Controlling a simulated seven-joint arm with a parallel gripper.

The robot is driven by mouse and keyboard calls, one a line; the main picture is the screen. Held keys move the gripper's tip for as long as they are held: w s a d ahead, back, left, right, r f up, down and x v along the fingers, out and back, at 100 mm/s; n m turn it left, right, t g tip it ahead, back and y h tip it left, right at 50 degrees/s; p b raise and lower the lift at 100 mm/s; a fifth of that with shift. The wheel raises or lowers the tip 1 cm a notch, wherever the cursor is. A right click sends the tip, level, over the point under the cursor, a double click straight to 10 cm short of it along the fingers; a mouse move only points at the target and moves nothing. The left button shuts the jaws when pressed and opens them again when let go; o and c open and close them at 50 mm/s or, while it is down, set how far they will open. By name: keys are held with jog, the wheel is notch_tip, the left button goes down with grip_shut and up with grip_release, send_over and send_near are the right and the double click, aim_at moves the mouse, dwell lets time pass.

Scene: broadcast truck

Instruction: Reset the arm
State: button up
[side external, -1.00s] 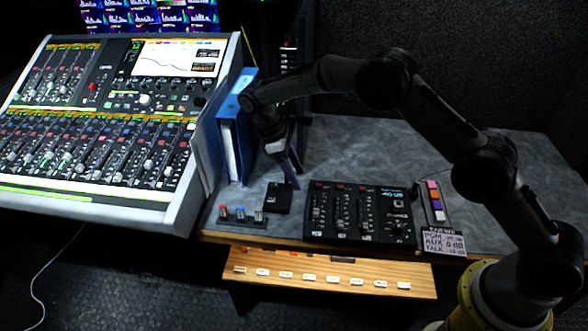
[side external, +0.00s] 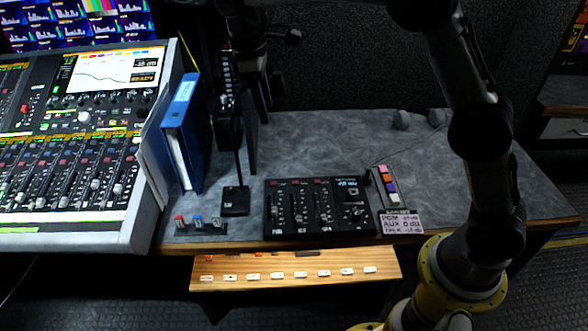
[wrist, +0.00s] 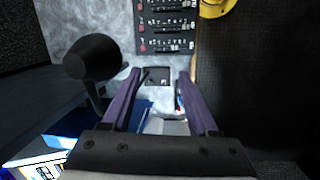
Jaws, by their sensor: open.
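My gripper (side external: 264,95) is raised above the back left of the grey desk (side external: 330,140), pointing down. Its purple fingers are apart and hold nothing in the wrist view (wrist: 160,76). A small black base plate (side external: 235,202) with a thin dark stem stands on the desk below; the plate also shows between the fingertips in the wrist view (wrist: 157,76). The upper part of my arm leaves the top of the side view.
A blue binder (side external: 186,130) stands left of my gripper, beside the large mixing console (side external: 75,150). A small black mixer (side external: 320,206) and colour-key strip (side external: 389,187) lie at the desk's front. A wooden ledge (side external: 295,272) sits below. The desk's back right is mostly clear.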

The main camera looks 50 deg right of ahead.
jog(key=s+d+r+m+t+y, duration=0.1)
jog(key=s+d+r+m+t, duration=0.15)
jog(key=s+r, duration=0.5)
jog(key=s+d+r+m+t, duration=0.1)
jog(key=s+d+r, duration=0.25)
jog(key=s, duration=0.75)
jog(key=s+f+m+t+y, duration=0.1)
jog(key=s+f+m, duration=0.3)
jog(key=s+f, duration=0.5)
jog(key=s+t, duration=0.1)
jog(key=s, duration=0.2)
jog(key=shift+s+a, duration=0.35)
jog(key=shift+s, duration=0.05)
